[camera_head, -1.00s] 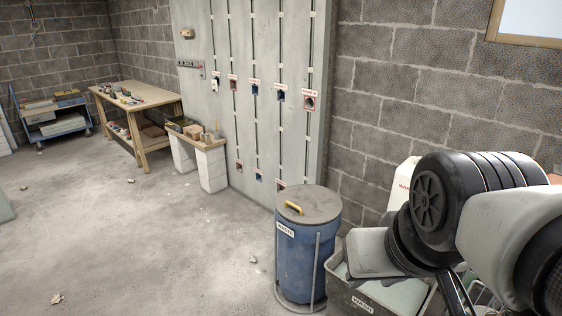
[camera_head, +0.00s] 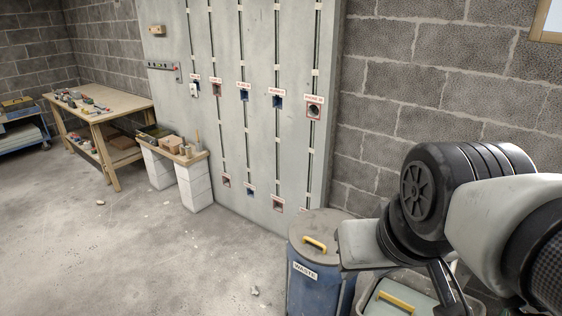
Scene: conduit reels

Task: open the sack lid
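A blue sack (camera_head: 312,287) labelled WASTE stands upright at the lower middle, its bottom cut off by the frame edge. Its round grey lid (camera_head: 308,226) lies flat and closed on top, with a yellow handle (camera_head: 315,244). My arm comes in from the right, and a pale part of it covers the lid's right side. The dark end part that I take for my gripper (camera_head: 446,284) points down to the right of the sack, apart from the lid handle. Its fingertips are not clear, so its opening cannot be told.
Right beside the sack stands a bin with a pale green lid (camera_head: 375,305) and a yellow handle, partly under my arm. A grey wall panel (camera_head: 265,120) with labelled sockets stands behind. A block-legged bench (camera_head: 186,161) and a wooden workbench (camera_head: 126,105) stand left. The floor at left is mostly clear.

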